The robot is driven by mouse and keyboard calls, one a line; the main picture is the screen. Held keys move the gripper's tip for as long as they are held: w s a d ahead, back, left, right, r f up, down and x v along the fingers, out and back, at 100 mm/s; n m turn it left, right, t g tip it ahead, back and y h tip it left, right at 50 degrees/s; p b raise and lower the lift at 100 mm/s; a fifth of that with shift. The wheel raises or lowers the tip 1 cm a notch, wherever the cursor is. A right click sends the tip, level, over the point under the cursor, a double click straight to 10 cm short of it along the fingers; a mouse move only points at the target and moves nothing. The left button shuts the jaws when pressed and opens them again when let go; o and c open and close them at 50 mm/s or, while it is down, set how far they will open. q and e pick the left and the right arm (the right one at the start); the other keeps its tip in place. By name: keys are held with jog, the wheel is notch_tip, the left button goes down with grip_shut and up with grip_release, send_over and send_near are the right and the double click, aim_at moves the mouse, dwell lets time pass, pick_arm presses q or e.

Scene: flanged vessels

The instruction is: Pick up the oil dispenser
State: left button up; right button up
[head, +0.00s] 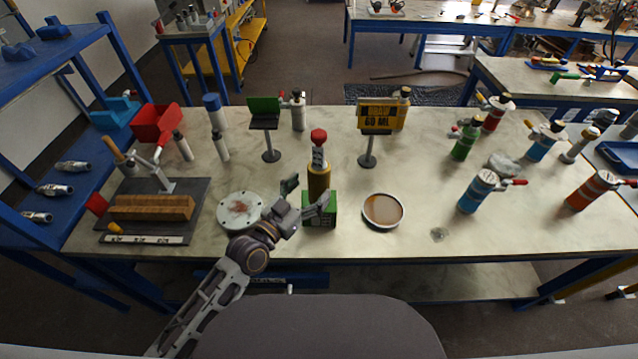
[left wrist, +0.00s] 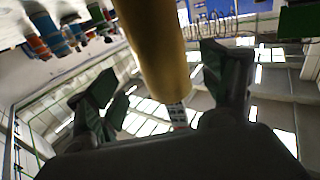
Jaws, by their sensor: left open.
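The oil dispenser (head: 319,181) is a golden-brown cylinder with a pale labelled neck and a red top. It stands upright near the table's front edge. My left gripper (head: 307,194) is at the dispenser's left and front side, with its fingers spread. In the left wrist view the golden body (left wrist: 157,45) reaches between the two open, green-padded fingers (left wrist: 165,95). I cannot tell whether either finger touches it. My right gripper is not in view.
A round white flange (head: 239,210) lies left and a shallow dish (head: 383,211) right of the dispenser. A yellow sign (head: 379,116) reading "DRAW 60 ML" and a green-topped stand (head: 265,122) are behind. Several coloured bottles stand at right; a blue one (head: 477,192) is nearest.

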aim_at(312, 186)
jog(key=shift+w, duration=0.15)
pick_arm(q)
jog(key=shift+w, duration=0.15)
jog(key=shift+w+d, duration=0.25)
jog(key=shift+w, duration=0.15)
jog(key=shift+f+x, duration=0.15)
jog(key=shift+x, duration=0.6)
jog(key=shift+f+x, duration=0.1)
jog(key=shift+x, duration=0.65)
jog(key=shift+w+d+p, duration=0.2)
jog(key=shift+w+p, duration=0.1)
jog(key=shift+w, duration=0.2)
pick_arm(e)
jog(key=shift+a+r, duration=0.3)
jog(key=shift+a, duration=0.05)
